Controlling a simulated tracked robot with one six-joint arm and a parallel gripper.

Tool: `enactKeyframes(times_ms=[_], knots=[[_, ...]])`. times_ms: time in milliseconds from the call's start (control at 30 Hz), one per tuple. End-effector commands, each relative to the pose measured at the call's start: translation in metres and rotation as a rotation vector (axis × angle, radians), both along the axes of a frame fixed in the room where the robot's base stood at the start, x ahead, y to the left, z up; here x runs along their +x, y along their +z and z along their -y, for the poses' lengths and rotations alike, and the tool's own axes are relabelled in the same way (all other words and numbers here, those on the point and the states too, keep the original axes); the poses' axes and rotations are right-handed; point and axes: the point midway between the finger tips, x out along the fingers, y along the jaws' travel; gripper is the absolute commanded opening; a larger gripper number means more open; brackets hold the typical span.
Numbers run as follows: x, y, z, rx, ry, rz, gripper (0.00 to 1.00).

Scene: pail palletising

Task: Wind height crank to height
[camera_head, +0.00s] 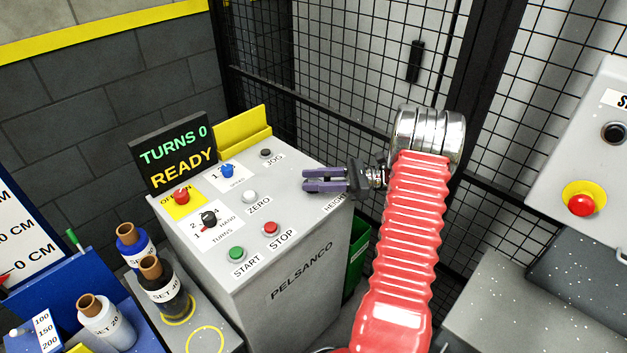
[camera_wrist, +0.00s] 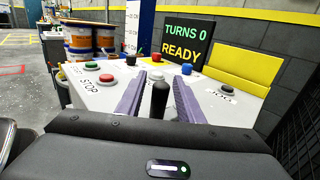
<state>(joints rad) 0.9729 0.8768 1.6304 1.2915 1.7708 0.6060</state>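The grey PELSANCO console (camera_head: 265,275) has a label reading HEIGHT, partly covered, on its right edge. My gripper (camera_head: 305,180) reaches in from the right over that edge, its two purple fingers apart and pointing left. In the wrist view, a black knob-topped handle (camera_wrist: 159,100), apparently the height crank's grip, stands between the fingers of my gripper (camera_wrist: 158,80). Gaps show on both sides of it, so the gripper looks open around it. The crank's arm and hub are hidden. The display (camera_head: 173,152) reads TURNS 0, READY.
The console top carries a green START button (camera_head: 236,254), a red STOP button (camera_head: 270,228), a white ZERO button (camera_head: 250,196) and several knobs. A black mesh fence (camera_head: 320,70) stands close behind. Labelled bobbins (camera_head: 160,285) stand at left. A red emergency button (camera_head: 581,205) is at right.

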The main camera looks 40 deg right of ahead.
Motion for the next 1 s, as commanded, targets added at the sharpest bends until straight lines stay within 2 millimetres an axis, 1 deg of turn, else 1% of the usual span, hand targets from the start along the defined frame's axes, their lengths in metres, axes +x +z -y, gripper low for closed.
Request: enactKeyframes(times_ms=[167,400,533,700,1000], knots=[[-0.008,0.0,0.013,-0.001,-0.003,0.001,0.34],[-0.03,-0.001,0.042,0.0,-0.004,0.0,0.34],[-0.038,-0.001,0.054,-0.001,-0.002,-0.001,0.34],[-0.043,-0.001,0.06,-0.001,-0.001,0.0,0.34],[-0.043,-0.001,0.059,0.0,-0.001,0.0,0.34]])
